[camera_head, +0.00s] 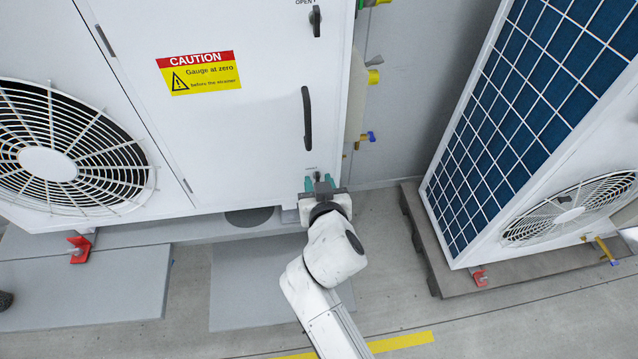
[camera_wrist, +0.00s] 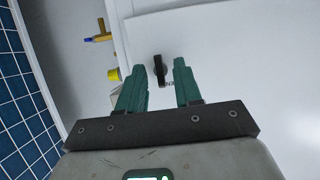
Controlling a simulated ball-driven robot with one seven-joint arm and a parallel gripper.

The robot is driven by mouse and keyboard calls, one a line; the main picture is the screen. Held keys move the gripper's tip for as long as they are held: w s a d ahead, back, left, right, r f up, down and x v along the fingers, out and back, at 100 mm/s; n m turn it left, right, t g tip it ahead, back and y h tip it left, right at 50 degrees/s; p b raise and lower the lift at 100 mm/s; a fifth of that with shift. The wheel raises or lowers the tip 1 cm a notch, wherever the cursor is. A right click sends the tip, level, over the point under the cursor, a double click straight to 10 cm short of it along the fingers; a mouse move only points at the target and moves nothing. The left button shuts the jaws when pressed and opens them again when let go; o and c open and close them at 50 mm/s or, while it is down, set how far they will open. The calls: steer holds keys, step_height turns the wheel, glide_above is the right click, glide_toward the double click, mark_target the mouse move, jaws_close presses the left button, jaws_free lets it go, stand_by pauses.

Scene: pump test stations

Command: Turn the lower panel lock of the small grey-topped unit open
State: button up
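The lower panel lock (camera_head: 317,175) is a small black knob low on the white door panel (camera_head: 235,130). In the wrist view the lock (camera_wrist: 159,68) shows as a dark upright handle, with a partly hidden label beside it. My gripper (camera_head: 319,182) is at the panel's lower right corner. It is open, its two teal fingers either side of the lock in the wrist view. Whether the fingers touch the lock cannot be told. The upper lock (camera_head: 316,20) stands upright under an "OPEN" label. The unit's top is out of view.
A black door handle (camera_head: 307,118) is above the lower lock. A unit with a blue grid face (camera_head: 535,110) stands at right on a pallet. Floor between the units is free.

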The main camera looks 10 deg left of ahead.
steer(key=v, duration=1)
steer(key=shift+s+p, duration=0.35)
steer(key=shift+s, duration=0.05)
steer(key=shift+d, duration=0.2)
steer(key=s+d+f+m+g+h+p, duration=0.1)
steer(key=s+d+f+g+h, duration=0.15)
steer(key=d, duration=0.65)
steer(key=s+d+f+m+g+h+p, duration=0.1)
steer(key=s+d+f+m+g+h, duration=0.2)
steer(key=d, duration=0.6)
steer(key=s+d+f+g+y, duration=0.1)
steer(key=s+d+f+g, duration=0.1)
steer(key=s+d, duration=0.4)
steer(key=s+d+f+g+p, duration=0.1)
steer(key=s+d+g, duration=0.3)
steer(key=s, duration=0.9)
steer(key=shift+s+d+f+y+p, duration=0.35)
steer(key=shift+d+f, duration=0.25)
steer(key=shift+d, duration=0.45)
